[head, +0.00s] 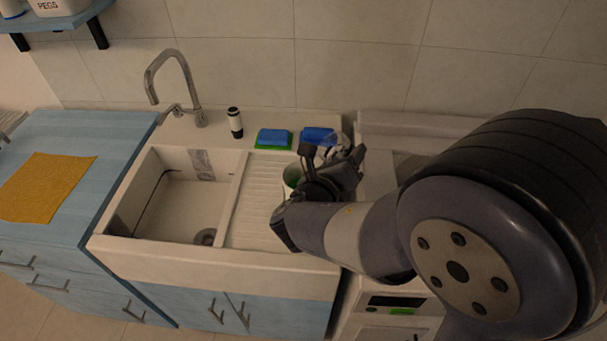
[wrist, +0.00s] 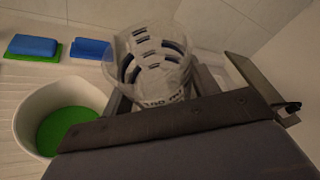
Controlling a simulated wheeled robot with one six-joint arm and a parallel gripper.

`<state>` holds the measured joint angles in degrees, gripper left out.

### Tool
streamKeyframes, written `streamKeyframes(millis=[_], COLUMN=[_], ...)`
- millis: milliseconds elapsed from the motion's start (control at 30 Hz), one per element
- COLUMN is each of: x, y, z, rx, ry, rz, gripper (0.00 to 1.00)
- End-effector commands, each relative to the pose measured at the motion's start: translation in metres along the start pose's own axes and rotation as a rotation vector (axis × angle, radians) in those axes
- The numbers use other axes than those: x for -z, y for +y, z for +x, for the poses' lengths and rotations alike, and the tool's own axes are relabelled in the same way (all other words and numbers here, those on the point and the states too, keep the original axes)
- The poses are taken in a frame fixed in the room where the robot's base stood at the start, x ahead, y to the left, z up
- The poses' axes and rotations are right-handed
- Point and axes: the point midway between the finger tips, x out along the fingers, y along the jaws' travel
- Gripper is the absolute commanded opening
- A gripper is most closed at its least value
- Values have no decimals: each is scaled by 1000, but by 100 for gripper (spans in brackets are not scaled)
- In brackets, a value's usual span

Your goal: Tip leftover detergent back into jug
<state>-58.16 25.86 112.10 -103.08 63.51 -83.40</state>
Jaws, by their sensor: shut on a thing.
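My gripper (head: 328,168) is shut on a clear measuring cup (wrist: 150,55) with dark marks, held above the right end of the draining board. The clear cup also shows faintly in the head view (head: 338,147), just beyond the fingers. I cannot make out any liquid in it. A white round vessel (wrist: 28,112) with green liquid (wrist: 68,131) inside stands on the draining board, left of the cup in the wrist view. It appears to be the jug. In the head view, my gripper hides most of it; some green (head: 292,176) shows. The cup is apart from it.
A blue sponge on a green pad (head: 273,138) and another blue sponge (head: 318,134) lie behind the draining board (head: 258,205). A black-and-white bottle (head: 235,123) and a tap (head: 175,75) stand behind the empty sink basin (head: 185,205). An orange cloth (head: 45,187) lies on the left counter.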

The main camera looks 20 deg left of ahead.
Motion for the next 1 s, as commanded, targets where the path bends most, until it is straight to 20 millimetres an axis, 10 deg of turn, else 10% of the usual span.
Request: streamKeyframes(millis=[1000], x=[79], y=[22], z=[30], rx=[-213], ry=[90], rz=[514], gripper=[31])
